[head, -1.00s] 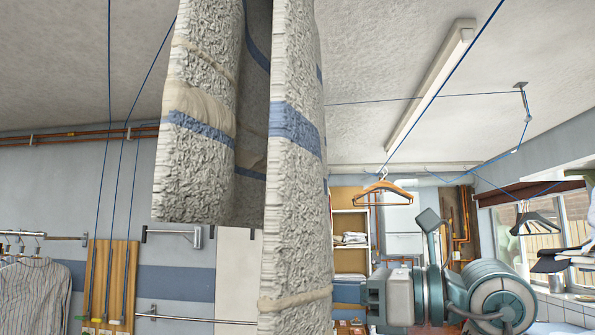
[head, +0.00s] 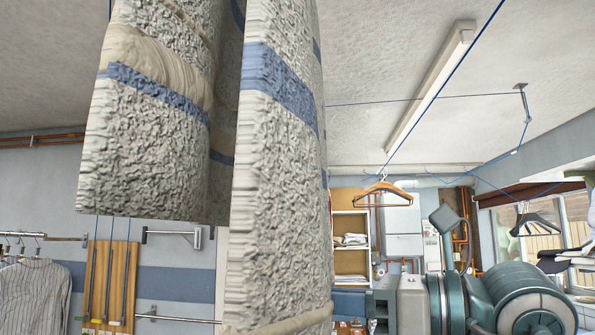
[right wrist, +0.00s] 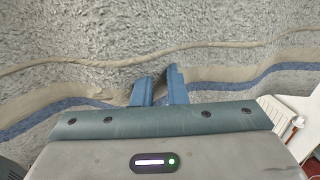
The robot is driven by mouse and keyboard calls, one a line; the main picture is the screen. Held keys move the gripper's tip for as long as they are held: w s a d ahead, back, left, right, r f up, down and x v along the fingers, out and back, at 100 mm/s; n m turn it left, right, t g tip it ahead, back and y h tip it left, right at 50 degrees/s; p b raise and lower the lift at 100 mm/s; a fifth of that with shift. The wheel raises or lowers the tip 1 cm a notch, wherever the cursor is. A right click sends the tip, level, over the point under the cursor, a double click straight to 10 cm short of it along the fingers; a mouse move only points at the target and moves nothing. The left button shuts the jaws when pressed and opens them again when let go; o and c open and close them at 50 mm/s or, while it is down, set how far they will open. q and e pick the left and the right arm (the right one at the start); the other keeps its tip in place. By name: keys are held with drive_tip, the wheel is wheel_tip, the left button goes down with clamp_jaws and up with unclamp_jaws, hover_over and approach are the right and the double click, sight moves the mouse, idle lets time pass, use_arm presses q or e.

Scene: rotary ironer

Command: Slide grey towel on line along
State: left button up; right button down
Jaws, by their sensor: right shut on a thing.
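The grey towel (head: 275,190) hangs large and close in the left and middle of the head view, with blue stripes and beige bands. Its top is cut off by the frame, so how it sits on the line is hidden. A blue line (head: 446,77) slopes down from the upper right behind it. In the right wrist view the towel (right wrist: 90,45) fills most of the picture. My right gripper (right wrist: 160,86) is shut on the towel there, its blue fingers against the cloth. In the head view its fingertips cannot be made out. My left gripper is not in view.
A wooden hanger (head: 382,192) hangs on a line beyond the towel, and dark hangers (head: 535,222) hang by the window. Striped shirts (head: 35,290) hang on a rail at the lower left. Shelves (head: 350,240) stand at the back.

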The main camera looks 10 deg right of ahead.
idle(0.3)
drive_tip(key=shift+s+a, duration=0.25)
drive_tip(key=shift+s, duration=0.55)
drive_tip(key=c, duration=1.4)
unclamp_jaws()
drive_tip(key=shift+o, duration=0.2)
drive_tip(key=shift+d+f, duration=0.1)
drive_tip(key=shift+b+v, duration=0.35)
drive_tip(key=shift+v, duration=0.7)
drive_tip(key=b+v, duration=0.1)
drive_tip(key=v, duration=0.2)
drive_tip(key=shift+s+d+b, duration=0.25)
drive_tip(key=shift+d+b, duration=0.05)
drive_tip(key=shift+d, duration=0.05)
